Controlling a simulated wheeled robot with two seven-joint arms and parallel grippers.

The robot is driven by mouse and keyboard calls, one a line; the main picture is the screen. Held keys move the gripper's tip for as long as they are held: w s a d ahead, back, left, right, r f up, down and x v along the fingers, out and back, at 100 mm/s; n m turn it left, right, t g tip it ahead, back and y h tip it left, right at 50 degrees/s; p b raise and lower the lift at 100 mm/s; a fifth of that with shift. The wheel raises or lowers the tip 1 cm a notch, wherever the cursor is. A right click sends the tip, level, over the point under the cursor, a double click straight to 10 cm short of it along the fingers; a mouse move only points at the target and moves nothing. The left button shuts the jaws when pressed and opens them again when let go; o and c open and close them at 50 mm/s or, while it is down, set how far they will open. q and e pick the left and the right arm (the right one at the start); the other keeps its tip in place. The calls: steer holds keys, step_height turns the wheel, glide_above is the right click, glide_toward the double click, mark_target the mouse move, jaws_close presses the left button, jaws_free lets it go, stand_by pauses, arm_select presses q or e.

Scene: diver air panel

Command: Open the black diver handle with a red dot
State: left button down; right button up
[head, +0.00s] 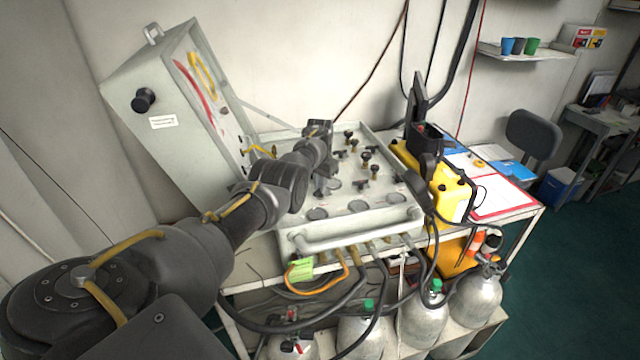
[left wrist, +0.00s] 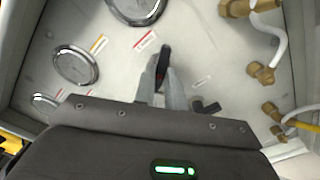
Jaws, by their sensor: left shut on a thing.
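The diver air panel (head: 380,207) lies in an open grey case on the table. My left gripper (head: 320,187) reaches over its left part, pointing down at the panel face. In the left wrist view, my left gripper (left wrist: 164,88) is shut on a black handle (left wrist: 163,58) with a bit of red on it. The handle sticks out between the fingertips, and its lower part is hidden by them. In the head view my arm and gripper hide this handle. My right gripper is in neither view.
Round gauges (left wrist: 76,66) lie beside the gripped handle. Another dark handle (left wrist: 206,106) is close to the fingers. Brass fittings (left wrist: 262,73) with hoses line one side. The raised case lid (head: 170,110) stands at the left; a yellow case (head: 447,190) stands at the right.

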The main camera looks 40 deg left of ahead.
arm_select(q)
steer(key=n, duration=0.4)
steer(key=shift+n, duration=0.3)
steer(key=n+b, duration=0.1)
steer(key=n, duration=0.4)
steer(key=shift+w+d, duration=0.1)
steer(key=shift+n, duration=0.4)
steer(key=c, duration=1.5)
jaws_free()
steer(key=shift+o, duration=0.2)
step_height(320, 180, up, 11)
steer(key=b, duration=0.1)
steer(key=shift+f, duration=0.1)
